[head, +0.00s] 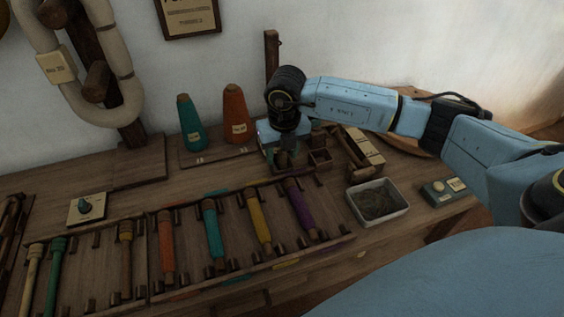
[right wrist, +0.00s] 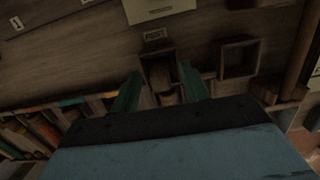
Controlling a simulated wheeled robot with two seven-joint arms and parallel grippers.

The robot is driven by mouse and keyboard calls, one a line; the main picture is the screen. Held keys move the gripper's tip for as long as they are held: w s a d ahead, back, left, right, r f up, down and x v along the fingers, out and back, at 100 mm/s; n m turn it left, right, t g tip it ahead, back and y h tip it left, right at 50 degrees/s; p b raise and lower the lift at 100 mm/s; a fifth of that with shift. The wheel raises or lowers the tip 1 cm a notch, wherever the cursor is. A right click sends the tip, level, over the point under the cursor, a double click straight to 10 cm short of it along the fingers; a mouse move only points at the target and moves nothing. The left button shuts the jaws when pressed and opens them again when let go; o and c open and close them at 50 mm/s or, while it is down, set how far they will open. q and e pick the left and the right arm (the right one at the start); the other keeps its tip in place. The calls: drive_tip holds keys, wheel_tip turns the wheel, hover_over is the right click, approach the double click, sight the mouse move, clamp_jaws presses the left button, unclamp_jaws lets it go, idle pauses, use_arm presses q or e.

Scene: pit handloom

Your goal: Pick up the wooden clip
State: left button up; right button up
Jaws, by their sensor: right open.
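My right gripper (head: 283,158) points down over the back of the bench, beside small wooden boxes. In the right wrist view its two dark green fingers (right wrist: 159,92) are open and apart, with nothing held between them. Ahead of and between the fingers is a small open wooden box (right wrist: 146,61). A pale brown wooden piece (right wrist: 161,76) shows inside it, which may be the wooden clip, but it is dark and I cannot be sure. In the head view my gripper hides this spot. My left gripper is not in view.
A second small box (head: 320,158) stands to the right. Green (head: 190,125) and orange (head: 236,115) cones stand behind on the left. A rack of coloured bobbins (head: 211,232) lies in front. A grey tray (head: 377,201) is at front right.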

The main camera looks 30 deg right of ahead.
drive_tip(key=shift+c, duration=0.3)
clamp_jaws()
drive_tip(key=shift+r, duration=0.15)
